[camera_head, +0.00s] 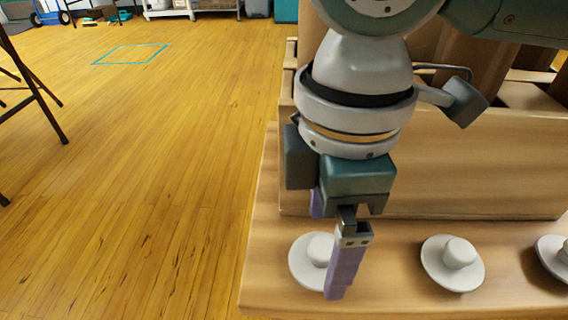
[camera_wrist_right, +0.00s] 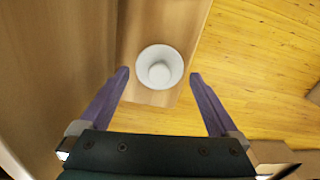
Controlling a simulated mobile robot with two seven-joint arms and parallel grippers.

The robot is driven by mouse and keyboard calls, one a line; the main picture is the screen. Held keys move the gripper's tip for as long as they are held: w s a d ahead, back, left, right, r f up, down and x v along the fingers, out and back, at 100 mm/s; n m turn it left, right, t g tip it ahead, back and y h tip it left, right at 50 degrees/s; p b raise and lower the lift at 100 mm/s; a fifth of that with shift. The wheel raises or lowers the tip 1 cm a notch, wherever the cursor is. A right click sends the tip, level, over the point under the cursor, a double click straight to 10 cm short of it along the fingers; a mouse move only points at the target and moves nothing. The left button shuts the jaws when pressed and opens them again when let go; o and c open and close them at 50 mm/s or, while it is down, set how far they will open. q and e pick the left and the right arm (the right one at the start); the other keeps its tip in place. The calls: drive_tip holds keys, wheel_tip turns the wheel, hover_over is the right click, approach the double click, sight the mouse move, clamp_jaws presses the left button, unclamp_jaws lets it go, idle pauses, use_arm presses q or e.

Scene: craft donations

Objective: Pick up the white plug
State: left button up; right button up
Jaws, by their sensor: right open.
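A white plug (camera_head: 305,262), a round disc with a raised knob, sits on the wooden ledge at the left, partly hidden behind my right gripper's near finger. My right gripper (camera_head: 334,272) is open, its purple fingers pointing down by this plug. In the right wrist view, the white plug (camera_wrist_right: 160,67) appears between and just beyond the two spread fingertips (camera_wrist_right: 159,78), with nothing held. Two similar white plugs stand to the right, one in the middle (camera_head: 453,263) and one cut off by the right edge (camera_head: 555,256). My left gripper is out of view.
The wooden ledge (camera_head: 400,292) ends at the left beside open wooden floor (camera_head: 150,200). A wooden box wall (camera_head: 480,165) rises behind the plugs, close to my right gripper. Dark table legs (camera_head: 40,95) stand at the far left, and a teal outline (camera_head: 130,55) marks the floor.

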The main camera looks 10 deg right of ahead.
wheel_tip(320, 180, down, 3)
drive_tip(key=shift+r+b, duration=0.1)
drive_tip(key=shift+b, duration=0.5)
drive_tip(key=shift+c, duration=0.3)
drive_tip(key=shift+r, duration=0.1)
drive_tip(key=c, duration=1)
